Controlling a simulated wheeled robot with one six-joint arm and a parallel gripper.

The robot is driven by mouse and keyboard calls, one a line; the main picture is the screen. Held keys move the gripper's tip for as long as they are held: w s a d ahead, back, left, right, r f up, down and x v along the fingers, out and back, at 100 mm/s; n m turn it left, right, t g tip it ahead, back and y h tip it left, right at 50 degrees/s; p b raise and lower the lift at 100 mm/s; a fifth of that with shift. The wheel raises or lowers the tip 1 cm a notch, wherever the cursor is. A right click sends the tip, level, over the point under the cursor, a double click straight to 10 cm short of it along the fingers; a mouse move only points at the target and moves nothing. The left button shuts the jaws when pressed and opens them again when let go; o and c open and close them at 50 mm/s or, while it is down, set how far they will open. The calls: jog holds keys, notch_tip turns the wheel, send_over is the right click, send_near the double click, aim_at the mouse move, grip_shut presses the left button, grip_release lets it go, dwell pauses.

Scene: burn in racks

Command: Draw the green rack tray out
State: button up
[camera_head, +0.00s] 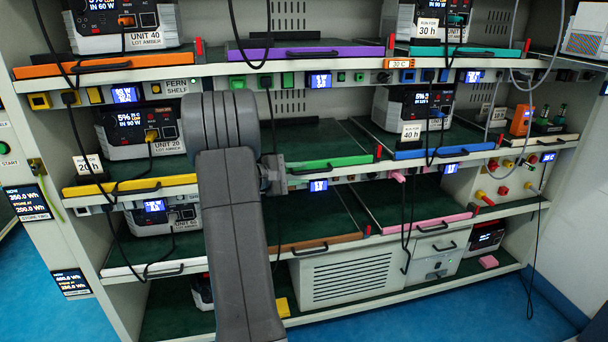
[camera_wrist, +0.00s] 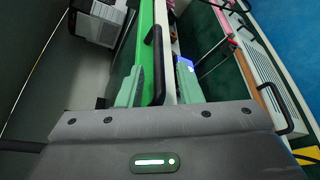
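The green rack tray (camera_head: 335,161) sits in the middle shelf row with its green front edge flush along the shelf and a dark green bare deck behind it. Its black bar handle (camera_head: 315,169) is on the front. My gripper (camera_head: 277,174) is at the left end of this tray in the head view, and my arm hides the part to the left. In the wrist view the green tray edge (camera_wrist: 146,22) runs upward, and the black handle (camera_wrist: 154,62) lies between the two spread fingers of my gripper (camera_wrist: 159,82). The fingers look apart from the handle.
A yellow tray (camera_head: 128,186) is left of the green one, a blue tray (camera_head: 445,150) right. Purple (camera_head: 305,53), orange and teal trays are above; brown (camera_head: 318,243), pink and white trays are below. Black cables hang in front of the shelves. Blue floor (camera_head: 430,318) is clear in front.

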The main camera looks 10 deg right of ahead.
jog(key=shift+x, duration=1.05)
grip_shut()
jog(key=shift+s+f, duration=0.1)
